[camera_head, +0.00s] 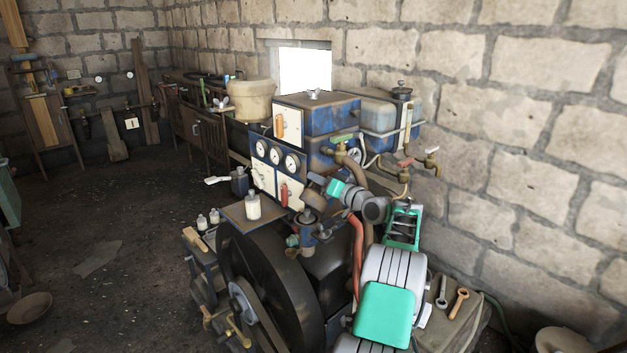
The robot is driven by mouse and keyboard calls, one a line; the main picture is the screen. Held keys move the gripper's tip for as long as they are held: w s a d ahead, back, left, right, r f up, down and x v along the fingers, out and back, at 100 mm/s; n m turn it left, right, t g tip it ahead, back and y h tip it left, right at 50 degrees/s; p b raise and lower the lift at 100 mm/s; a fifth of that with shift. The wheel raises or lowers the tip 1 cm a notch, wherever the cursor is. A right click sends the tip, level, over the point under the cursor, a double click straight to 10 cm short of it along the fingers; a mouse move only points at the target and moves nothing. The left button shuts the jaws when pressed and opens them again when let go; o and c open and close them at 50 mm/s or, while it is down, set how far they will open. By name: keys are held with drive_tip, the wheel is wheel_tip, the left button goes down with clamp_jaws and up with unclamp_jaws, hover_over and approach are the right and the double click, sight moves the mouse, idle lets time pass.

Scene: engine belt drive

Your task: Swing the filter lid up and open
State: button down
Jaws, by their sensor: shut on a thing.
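My gripper (320,181) is at the end of my arm, in the middle of the head view. It is shut on a small part beside the filter, which I take to be the filter lid; the fingers and wrist hide most of it. The filter (308,228) is a small bluish body with a rusty brown upper part (314,200), just below and left of my wrist. I cannot tell the lid's exact angle or how far it stands from the filter's mouth.
A dark flywheel (268,285) stands in front of the filter. A gauge panel (275,157) and a blue box (317,115) with a wing nut rise behind. Brass taps (430,160) are at the right. A red hose (356,250) runs close by my arm. A small white bottle (253,206) stands left.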

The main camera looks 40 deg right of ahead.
drive_tip(key=shift+d+f+m, duration=0.15)
drive_tip(key=shift+d+m, duration=0.15)
drive_tip(key=c, duration=1.5)
unclamp_jaws()
drive_tip(key=s+b, duration=0.1)
drive_tip(key=s, duration=0.7)
drive_tip(key=shift+a+b, duration=0.2)
drive_tip(key=shift+b, duration=0.2)
